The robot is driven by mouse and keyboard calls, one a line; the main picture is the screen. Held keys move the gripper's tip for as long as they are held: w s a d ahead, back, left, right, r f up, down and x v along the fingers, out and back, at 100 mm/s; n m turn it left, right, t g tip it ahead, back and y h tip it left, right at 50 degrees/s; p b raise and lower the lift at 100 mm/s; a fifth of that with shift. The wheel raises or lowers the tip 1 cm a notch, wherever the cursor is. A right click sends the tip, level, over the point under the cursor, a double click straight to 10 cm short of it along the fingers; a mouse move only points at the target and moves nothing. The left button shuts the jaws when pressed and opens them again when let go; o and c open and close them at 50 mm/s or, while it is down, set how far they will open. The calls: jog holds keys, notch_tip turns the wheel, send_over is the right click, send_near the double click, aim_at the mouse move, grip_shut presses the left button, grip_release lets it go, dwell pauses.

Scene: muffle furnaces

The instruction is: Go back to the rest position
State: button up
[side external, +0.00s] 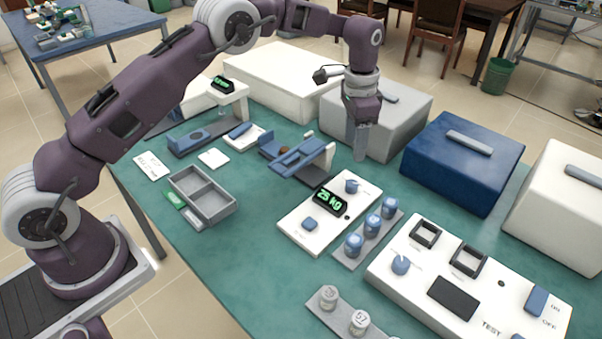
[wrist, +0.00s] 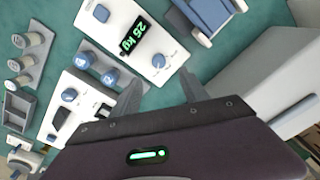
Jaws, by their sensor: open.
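My gripper (side external: 360,152) hangs above the green table, pointing down, in front of the grey box-shaped furnace (side external: 405,112) and behind the white panel with the green "25 kg" display (side external: 330,201). In the wrist view my gripper (wrist: 160,88) shows two grey fingers spread apart with nothing between them. The panel also shows in the wrist view (wrist: 150,72), just beyond the fingers. From the side, the two fingers overlap, and their exact height above the table is hard to tell.
A blue furnace (side external: 461,160) and a white one (side external: 565,205) stand at the right. A blue-and-white stand (side external: 305,160) is left of my gripper. A grey divided tray (side external: 202,194), a rack of blue-capped jars (side external: 370,231) and a large control panel (side external: 468,285) occupy the table.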

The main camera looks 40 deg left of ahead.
jog(key=s+a+r+n+t, duration=0.2)
jog(key=s+r, duration=0.7)
jog(key=r, duration=0.2)
jog(key=s+a+r+n+t, duration=0.1)
jog(key=s+a+r+n, duration=0.1)
jog(key=s+r, duration=0.8)
jog(key=s+a+f+n+t, duration=0.1)
jog(key=s, duration=0.9)
jog(key=s+a+f+n+t, duration=0.1)
jog(key=s+f+n, duration=0.1)
jog(key=s, duration=0.8)
jog(key=shift+s+a, duration=0.15)
jog(key=shift+s, duration=0.2)
